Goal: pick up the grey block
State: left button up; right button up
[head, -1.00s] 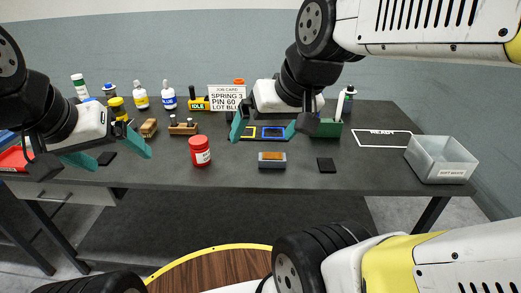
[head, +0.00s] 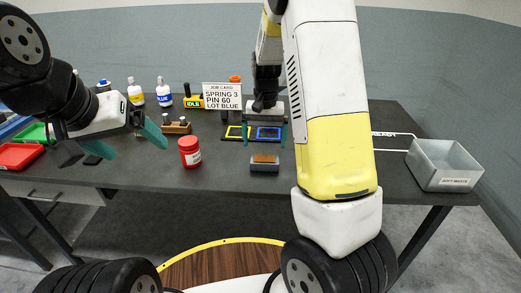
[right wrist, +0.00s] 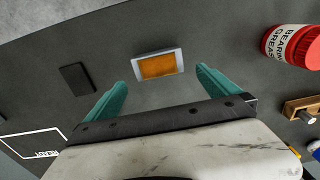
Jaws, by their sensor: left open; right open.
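The grey block (head: 264,168) has an orange-brown top and lies near the table's front edge in the head view. It also shows in the right wrist view (right wrist: 181,58), just beyond the two teal fingertips and roughly between their lines. My right gripper (head: 264,138) points down above the table, behind the block in the head view. It is open and empty, and the right wrist view (right wrist: 161,78) shows nothing between its fingers. My left gripper (head: 125,145) is open and empty at the left, well away from the block.
A red grease jar (head: 189,152) stands left of the block. A dark flat pad (right wrist: 77,79) lies on its other side. A job card (head: 222,96) stands behind my right gripper. A grey bin (head: 428,178) sits at the right end. My right arm hides part of the table.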

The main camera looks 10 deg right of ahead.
aim_at(265, 158)
jog(key=shift+w+d+f, duration=0.15)
jog(key=shift+w+f, duration=0.05)
jog(key=shift+f, duration=0.65)
jog(key=f, duration=0.6)
jog(key=shift+s+f, duration=0.3)
jog(key=shift+f, duration=0.1)
jog(key=c, duration=1.6)
jog(key=shift+c, duration=0.5)
jog(key=shift+r, duration=0.2)
